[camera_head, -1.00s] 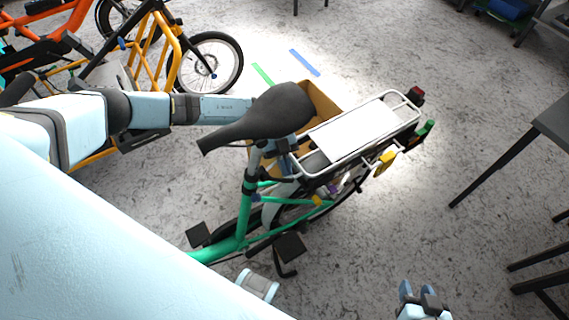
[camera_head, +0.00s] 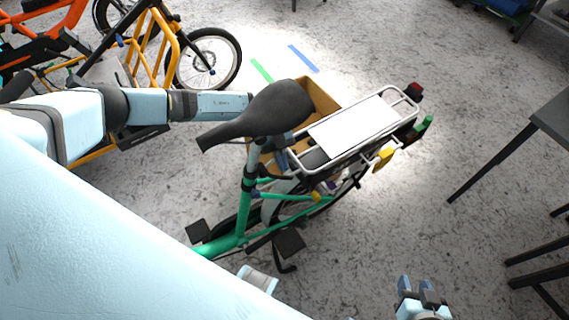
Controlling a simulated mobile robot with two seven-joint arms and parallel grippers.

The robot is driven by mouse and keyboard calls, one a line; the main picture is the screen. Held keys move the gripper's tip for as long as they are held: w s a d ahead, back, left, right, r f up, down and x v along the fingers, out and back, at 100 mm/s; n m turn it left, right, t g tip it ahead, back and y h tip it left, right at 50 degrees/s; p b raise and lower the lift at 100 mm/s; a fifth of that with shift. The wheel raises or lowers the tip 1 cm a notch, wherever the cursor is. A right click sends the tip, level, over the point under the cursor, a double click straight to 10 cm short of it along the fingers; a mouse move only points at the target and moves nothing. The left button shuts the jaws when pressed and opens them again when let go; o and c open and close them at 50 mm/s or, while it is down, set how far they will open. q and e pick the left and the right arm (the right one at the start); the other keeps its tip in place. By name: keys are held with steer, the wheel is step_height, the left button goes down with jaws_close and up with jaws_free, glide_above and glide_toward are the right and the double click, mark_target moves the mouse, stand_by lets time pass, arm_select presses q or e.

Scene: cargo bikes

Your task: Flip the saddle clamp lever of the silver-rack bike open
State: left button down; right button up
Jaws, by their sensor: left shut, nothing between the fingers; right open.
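The silver-rack bike is the green one, with its frame (camera_head: 244,205) low in the middle, its dark saddle (camera_head: 262,110) and its silver rear rack (camera_head: 352,133). The saddle clamp sits under the saddle at the seat post; its lever is too small and covered to make out. My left arm comes in from the left and passes behind the saddle. My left gripper (camera_head: 282,148) shows only partly, below the saddle and close beside the seat post; it is shut, with nothing seen between its fingers. My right gripper (camera_head: 418,288) is open and empty at the bottom right, away from the bike.
A cardboard-coloured box (camera_head: 322,98) stands behind the saddle. An orange and yellow cargo bike (camera_head: 165,50) is at the upper left. A dark table (camera_head: 553,122) is at the right edge. Grey floor between the table and the green bike is clear.

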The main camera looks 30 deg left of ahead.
arm_select(q)
steer(key=shift+w+a, duration=0.1)
steer(key=shift+a, duration=0.2)
steer(key=v, duration=1.4)
